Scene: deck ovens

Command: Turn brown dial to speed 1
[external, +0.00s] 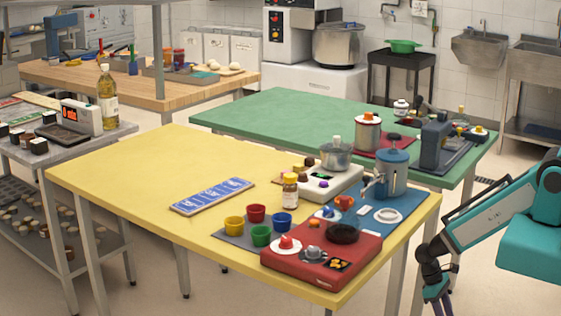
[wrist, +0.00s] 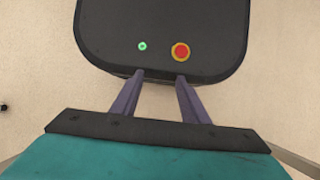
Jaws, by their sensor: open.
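I cannot pick out a brown dial for certain. A red appliance (external: 300,277) at the near right corner of the yellow table has a red knob on a white disc (external: 287,245), a grey knob (external: 314,254) and a dark round plate (external: 343,232) on top. A low white appliance (external: 322,190) behind it has small brown pieces (external: 297,168) beside it. My gripper (external: 438,292) hangs at the lower right, pointing down beside the table and apart from everything on it. In the wrist view my gripper (wrist: 160,76) is open and empty, with no dial in sight.
A green table (external: 270,112) stands behind. The yellow table's left part is clear.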

